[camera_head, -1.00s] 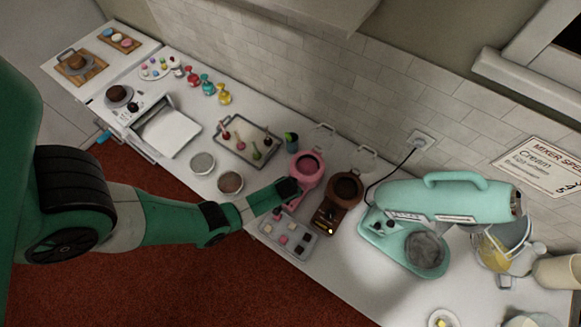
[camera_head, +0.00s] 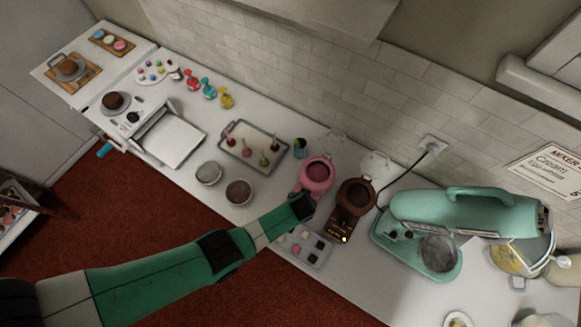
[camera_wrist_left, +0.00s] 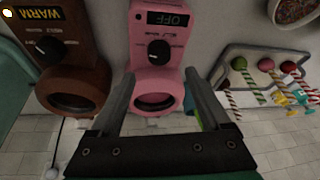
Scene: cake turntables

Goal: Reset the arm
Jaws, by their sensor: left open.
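My left arm reaches in from the lower left of the head view. My left gripper (camera_head: 302,207) is just in front of the pink melting pot (camera_head: 317,171), over the counter's front part. In the left wrist view the gripper (camera_wrist_left: 159,78) has its two fingers apart with nothing between them. Beyond them stands the pink pot (camera_wrist_left: 155,20), its display reading OFF. The brown pot (camera_wrist_left: 75,60) beside it reads WARM. Whether a finger touches the pink pot is unclear. My right gripper is not in view.
A tray of small squares (camera_head: 303,246) lies close by the gripper. The brown pot (camera_head: 355,195) and teal mixer (camera_head: 440,210) stand to the right. A tray of cake pops (camera_head: 235,158) and two round tins (camera_head: 238,192) are to the left. Red floor (camera_head: 130,220) is clear.

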